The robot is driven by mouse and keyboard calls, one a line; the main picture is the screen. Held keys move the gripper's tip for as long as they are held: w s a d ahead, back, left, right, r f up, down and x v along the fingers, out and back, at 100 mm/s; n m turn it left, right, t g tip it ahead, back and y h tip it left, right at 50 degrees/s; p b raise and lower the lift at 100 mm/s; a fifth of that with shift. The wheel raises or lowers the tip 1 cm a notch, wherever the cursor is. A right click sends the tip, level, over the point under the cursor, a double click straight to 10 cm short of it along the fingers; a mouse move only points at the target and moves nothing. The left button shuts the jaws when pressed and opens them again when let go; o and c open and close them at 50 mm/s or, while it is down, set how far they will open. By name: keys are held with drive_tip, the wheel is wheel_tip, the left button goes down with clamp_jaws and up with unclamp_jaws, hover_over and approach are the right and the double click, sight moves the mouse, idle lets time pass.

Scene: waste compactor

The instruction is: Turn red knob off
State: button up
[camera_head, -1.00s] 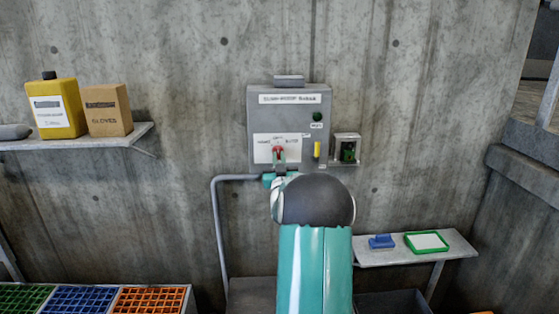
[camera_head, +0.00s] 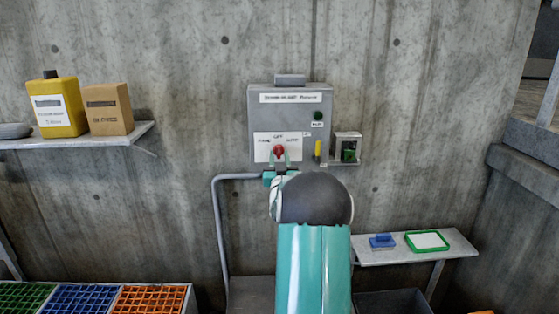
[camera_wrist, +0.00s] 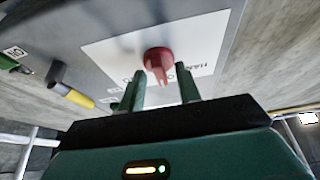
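The red knob (camera_head: 279,150) is on the white label of the grey control box on the wall. "OFF" is printed just above it, with words at either side. In the wrist view the knob (camera_wrist: 158,60) has a narrow pointer, which lies toward my gripper. My gripper (camera_wrist: 161,90) is open, its two green fingers apart with empty space between them. The fingertips are just short of the knob's round body, one on each side of the pointer, with no clear contact. In the head view my gripper (camera_head: 280,160) is just below the knob.
The control box (camera_head: 258,110) also has a green button (camera_head: 318,116) and a yellow handle (camera_head: 318,148). A small open case (camera_head: 347,148) is at its right. A conduit (camera_head: 217,220) runs below. Shelves stand left (camera_head: 100,142) and right (camera_head: 390,258).

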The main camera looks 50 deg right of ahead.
drive_tip(key=shift+s, duration=0.1)
drive_tip(key=v, duration=1.3)
drive_tip(key=shift+s+a, duration=0.2)
drive_tip(key=shift+a, duration=0.1)
drive_tip(key=shift+f, duration=0.15)
drive_tip(key=w+a+r+n+y, duration=0.3)
drive_tip(key=w+a+y, duration=0.35)
drive_tip(key=a, duration=0.35)
drive_tip(key=a+n+g+y, duration=0.2)
drive_tip(key=a+y, duration=0.3)
drive_tip(key=a, duration=1.3)
drive_tip(key=s+a+f+n+g+y, duration=0.2)
drive_tip(key=s+a+n+g+y, duration=0.2)
drive_tip(key=s+a, duration=1.5)
drive_tip(key=a+g+y, duration=0.1)
drive_tip(key=g, duration=0.2)
drive_tip(key=shift+s+f+n, duration=0.4)
drive_tip(key=shift+y, duration=0.25)
